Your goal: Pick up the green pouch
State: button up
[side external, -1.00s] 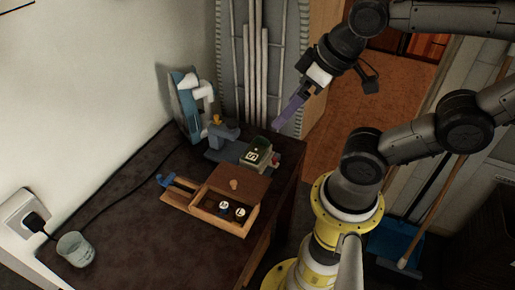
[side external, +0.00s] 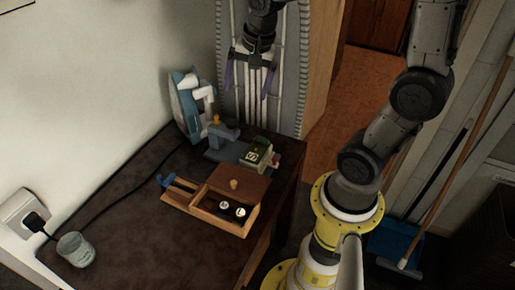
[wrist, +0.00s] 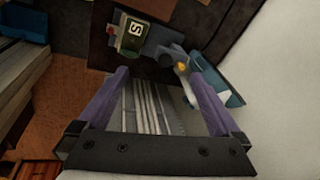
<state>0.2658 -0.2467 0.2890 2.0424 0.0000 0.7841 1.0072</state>
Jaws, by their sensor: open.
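The green pouch (side external: 261,144) appears to be the dark green item with a pale label bearing an S-like mark, at the far right part of the table. It also shows at the top of the wrist view (wrist: 130,28). My gripper (side external: 247,88) is above and behind the table's far end, beyond the pouch and apart from it. Its two purple fingers are spread wide with nothing between them, as the wrist view also shows (wrist: 158,76).
A grey-blue device (side external: 222,133) stands just left of the pouch, with a blue and white iron (side external: 186,105) behind it. A wooden box (side external: 240,183) with an open front compartment sits nearer. A glass (side external: 75,249) stands at the near left. Pale poles (side external: 250,110) stand behind the table.

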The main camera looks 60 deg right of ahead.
jog(key=w+d+f+m+g, duration=0.1)
jog(key=d+f+m+g, duration=0.1)
jog(key=d+f, duration=0.35)
jog(key=m+g, duration=0.1)
send_over(260, 145)
jog(key=shift+y, duration=0.4)
notch_tip(260, 145, down, 14)
jog(key=shift+r, duration=0.25)
jog(key=shift+w+f, duration=0.1)
jog(key=shift+f, duration=2.6)
jog(key=c, duration=1.3)
jog(key=shift+r, duration=0.1)
